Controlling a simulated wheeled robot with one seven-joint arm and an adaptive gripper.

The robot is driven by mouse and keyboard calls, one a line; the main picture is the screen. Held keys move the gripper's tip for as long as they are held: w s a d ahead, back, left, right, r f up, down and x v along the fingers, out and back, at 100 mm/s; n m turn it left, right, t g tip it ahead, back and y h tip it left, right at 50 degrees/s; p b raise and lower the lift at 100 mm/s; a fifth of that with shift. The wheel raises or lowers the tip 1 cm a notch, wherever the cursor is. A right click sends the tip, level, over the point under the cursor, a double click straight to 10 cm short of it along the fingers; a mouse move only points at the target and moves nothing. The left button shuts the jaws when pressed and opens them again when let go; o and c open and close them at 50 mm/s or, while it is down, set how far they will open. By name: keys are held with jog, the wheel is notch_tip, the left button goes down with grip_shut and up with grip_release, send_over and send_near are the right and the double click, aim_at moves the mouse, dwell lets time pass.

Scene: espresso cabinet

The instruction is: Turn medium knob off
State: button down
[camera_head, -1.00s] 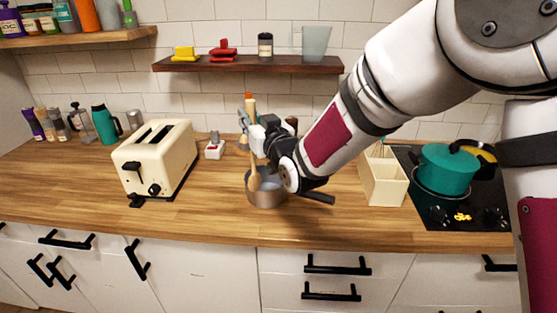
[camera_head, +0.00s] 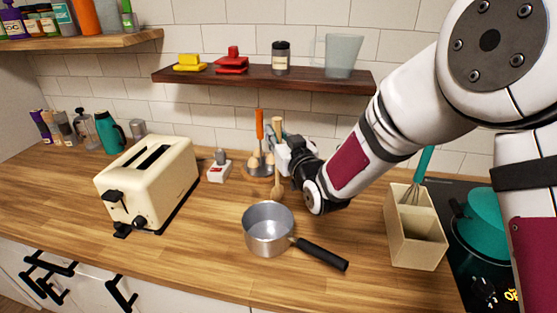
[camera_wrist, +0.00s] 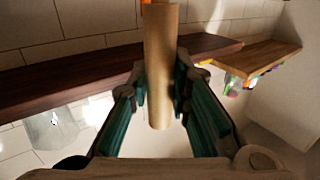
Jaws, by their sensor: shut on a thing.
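The black stove (camera_head: 466,250) is at the right edge of the head view. A dark knob (camera_head: 484,287) shows on its front, beside a yellow marking; I cannot tell which knob is the medium one or how it is set. My gripper (camera_head: 279,148) is far left of the stove, behind the grey saucepan (camera_head: 268,246). It is shut on a wooden spoon (camera_head: 277,188), which hangs upright with its bowl down. In the wrist view the spoon's round handle (camera_wrist: 161,100) stands between the teal finger pads.
A teal pot (camera_head: 484,218) sits on the stove. A cream utensil box (camera_head: 416,245) with a whisk stands left of it. A cream toaster (camera_head: 150,180) is at left. Behind my gripper is a utensil holder (camera_head: 257,170).

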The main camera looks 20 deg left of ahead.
jog(key=shift+f, duration=2.7)
jog(key=c, duration=1.5)
grip_release()
jog(key=shift+r+p, duration=0.25)
jog(key=shift+p, duration=0.05)
jog(key=b+v, duration=0.1)
jog(key=v, duration=1.1)
